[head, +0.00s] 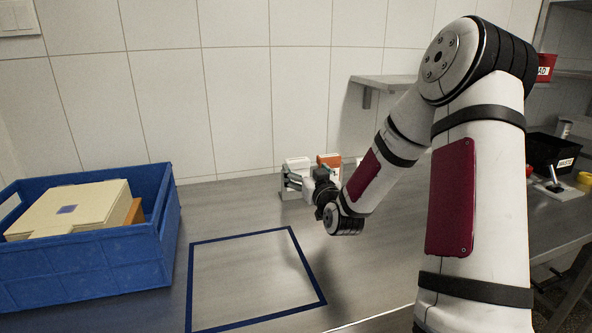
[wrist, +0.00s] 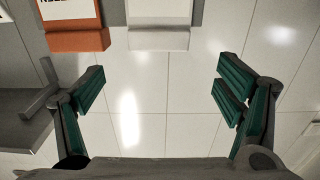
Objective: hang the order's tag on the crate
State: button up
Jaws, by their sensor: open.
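A blue crate (head: 95,262) stands at the left of the table in the head view, holding a cream box and something orange. No tag shows on its visible walls. At the back of the table are a white block-like piece (head: 297,163) and an orange one (head: 331,159), perhaps tags or their holders. The wrist view shows the orange piece (wrist: 78,39) with partly cut-off lettering and the white piece (wrist: 158,38) beside it. My gripper (wrist: 162,90) is open and empty, its green-padded fingers wide apart. The white piece lies beyond the gap, apart from both fingers.
A blue taped square (head: 248,232) marks bare table between the crate and my arm. A tiled wall closes the back, with a small shelf (head: 383,79). At the right are a black bin (head: 553,152) and a red bin (head: 546,66).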

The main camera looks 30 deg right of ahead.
aim_at(299, 162)
jog(key=x, duration=0.7)
jog(key=shift+w+d+f, duration=0.1)
jog(key=shift+d+f, duration=0.05)
jog(key=shift+f, duration=0.15)
jog(key=c, duration=1.1)
